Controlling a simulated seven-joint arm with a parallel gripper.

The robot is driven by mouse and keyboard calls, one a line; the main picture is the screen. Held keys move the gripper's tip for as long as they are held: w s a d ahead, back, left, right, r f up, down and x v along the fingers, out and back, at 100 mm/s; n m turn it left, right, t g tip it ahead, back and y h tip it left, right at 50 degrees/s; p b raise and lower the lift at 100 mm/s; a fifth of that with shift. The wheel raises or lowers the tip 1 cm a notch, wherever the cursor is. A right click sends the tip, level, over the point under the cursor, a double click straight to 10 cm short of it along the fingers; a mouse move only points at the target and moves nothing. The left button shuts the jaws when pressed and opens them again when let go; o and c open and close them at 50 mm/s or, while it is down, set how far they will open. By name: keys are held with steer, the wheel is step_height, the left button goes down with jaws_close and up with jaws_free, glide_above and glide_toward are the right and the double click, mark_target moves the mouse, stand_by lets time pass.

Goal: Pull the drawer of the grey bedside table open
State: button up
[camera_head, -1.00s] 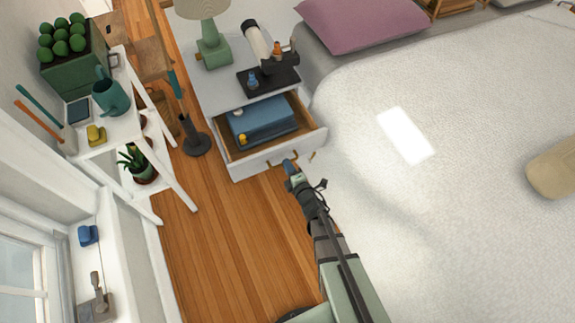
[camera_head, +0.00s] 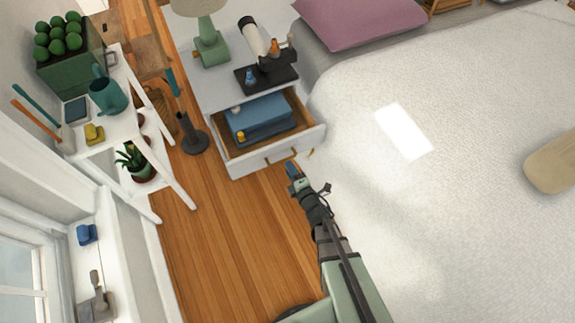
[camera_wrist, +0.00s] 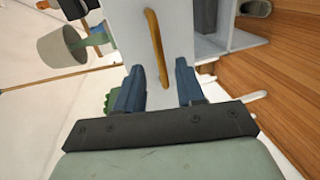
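The grey bedside table (camera_head: 218,92) stands beside the bed. Its drawer (camera_head: 245,165) is pulled out, with the inside showing. A blue box-like thing (camera_head: 258,118) and a small yellow thing (camera_head: 241,136) lie inside. The drawer's brass handle (camera_head: 288,155) is on the front face; in the wrist view the handle (camera_wrist: 156,48) lies just beyond the fingertips, roughly in line with the gap. My gripper (camera_head: 291,170) is just in front of the drawer. In the wrist view its two blue fingers (camera_wrist: 158,78) stand apart, with nothing held between them.
A lamp (camera_head: 211,45), a black tray (camera_head: 267,77) and a white telescope-like thing (camera_head: 253,37) stand on the table top. The bed (camera_head: 430,200) is to the right. A white shelf (camera_head: 122,128) is at left.

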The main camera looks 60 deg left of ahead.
steer(key=v, duration=1)
stand_by(0.4)
